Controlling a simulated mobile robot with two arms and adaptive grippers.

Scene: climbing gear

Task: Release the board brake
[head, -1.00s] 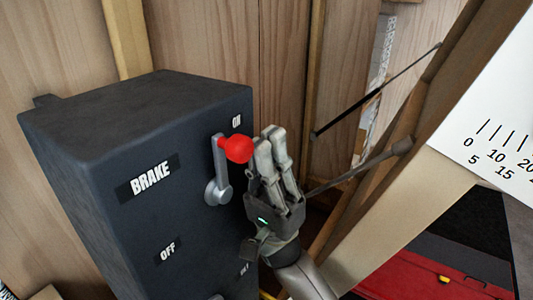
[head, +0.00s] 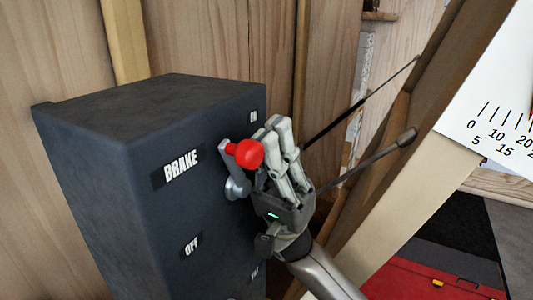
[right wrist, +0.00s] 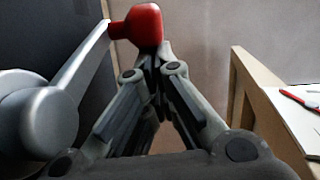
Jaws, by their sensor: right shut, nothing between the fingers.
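The dark brake box (head: 110,165) stands at the left in the head view, with a "BRAKE" label on its side. A grey lever (head: 233,175) with a red knob (head: 245,153) points up toward the "ON" label on the box's right face. My right gripper (head: 272,128) is shut and empty, its fingers right beside the knob. In the right wrist view the knob (right wrist: 141,25) shows just beyond the closed fingertips, and the lever (right wrist: 80,70) runs to its round pivot at the left. I cannot tell whether the fingers touch the knob. My left gripper is out of view.
A wooden post (head: 400,160) with thin dark rods slants up to the right of my right gripper. A white scale board (head: 495,115) is at the upper right. A red surface (head: 415,282) lies low at the right. Wood panels stand behind the box.

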